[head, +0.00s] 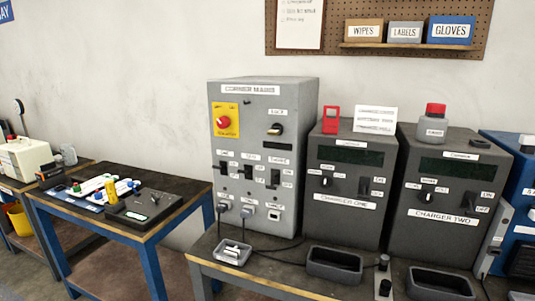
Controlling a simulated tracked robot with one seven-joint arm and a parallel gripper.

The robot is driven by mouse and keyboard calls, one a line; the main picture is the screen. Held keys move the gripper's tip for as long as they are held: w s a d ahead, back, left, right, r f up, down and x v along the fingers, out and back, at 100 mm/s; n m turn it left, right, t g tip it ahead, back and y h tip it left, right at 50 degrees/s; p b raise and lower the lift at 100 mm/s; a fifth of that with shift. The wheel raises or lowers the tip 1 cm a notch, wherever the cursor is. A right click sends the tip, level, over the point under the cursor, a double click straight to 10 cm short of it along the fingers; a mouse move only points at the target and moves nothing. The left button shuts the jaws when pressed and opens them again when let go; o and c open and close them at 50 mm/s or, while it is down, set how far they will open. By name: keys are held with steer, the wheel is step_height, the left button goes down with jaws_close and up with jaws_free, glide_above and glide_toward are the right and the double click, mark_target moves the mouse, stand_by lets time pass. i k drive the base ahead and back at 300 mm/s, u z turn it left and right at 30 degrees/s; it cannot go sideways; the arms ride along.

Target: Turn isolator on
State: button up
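A grey cabinet (295,155), whose top label seems to read "CORNER MAINS", stands at the middle of the head view. On its upper left front is a yellow plate with a red rotary knob (224,121), which looks like the isolator. The small label under it is too blurred to read surely, and the knob's on or off position cannot be told. A black handle (275,129) sits to its right. Several black toggle switches run in a row below. My gripper is not in view.
Charger one (343,212) and charger two (440,230) stand right of the cabinet. A red tag-like item (331,113) and a red-capped bottle (434,120) stand on them. Black trays (333,272) and cables lie in front. A table (150,235) with tools stands left.

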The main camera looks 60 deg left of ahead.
mark_target(223, 123)
steer(key=z, duration=0.85)
steer(key=i, duration=0.15)
steer(key=u, duration=3)
steer(key=k, duration=0.9)
steer(key=u, duration=0.2)
steer(key=i, duration=0.9)
steer(key=z, duration=0.05)
